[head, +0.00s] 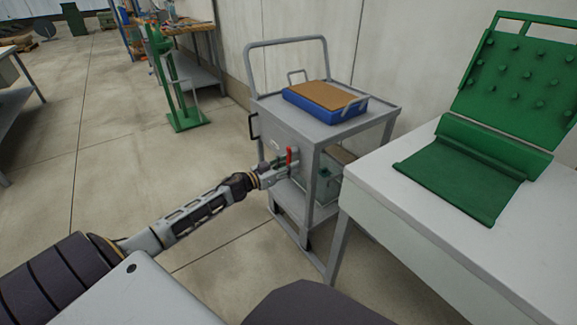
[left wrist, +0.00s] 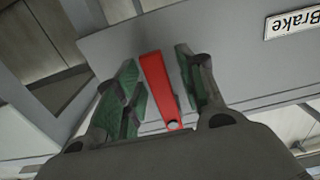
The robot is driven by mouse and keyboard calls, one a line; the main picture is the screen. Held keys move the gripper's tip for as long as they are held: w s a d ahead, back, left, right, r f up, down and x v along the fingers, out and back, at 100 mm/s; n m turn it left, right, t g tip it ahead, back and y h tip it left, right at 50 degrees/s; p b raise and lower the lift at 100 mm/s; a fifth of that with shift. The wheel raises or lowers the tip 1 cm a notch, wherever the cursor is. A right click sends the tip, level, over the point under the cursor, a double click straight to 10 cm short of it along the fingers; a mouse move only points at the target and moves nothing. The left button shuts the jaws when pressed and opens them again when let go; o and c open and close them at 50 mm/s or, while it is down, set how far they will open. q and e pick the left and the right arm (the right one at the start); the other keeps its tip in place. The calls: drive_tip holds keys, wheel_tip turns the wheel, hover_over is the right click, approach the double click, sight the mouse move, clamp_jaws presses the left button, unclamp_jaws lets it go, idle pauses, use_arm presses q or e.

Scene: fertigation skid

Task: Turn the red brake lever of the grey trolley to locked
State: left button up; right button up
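The grey trolley (head: 350,125) stands in the middle of the head view, with a push handle at its back. My left gripper (head: 279,163) is at the lever. In the left wrist view the red lever (left wrist: 160,88) lies between the two green-padded fingers (left wrist: 160,90), with gaps showing on both sides, so the fingers are open around it. A "Brake" label (left wrist: 292,22) is on the panel at the upper right. My right gripper is not in view.
A blue tray with a brown top (head: 325,98) sits on the trolley. A white bench (head: 420,215) with a green panelled object (head: 480,150) stands close on the right. A green stand (head: 180,90) is behind on the left.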

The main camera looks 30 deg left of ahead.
use_arm(q)
clamp_jaws()
idle(0.5)
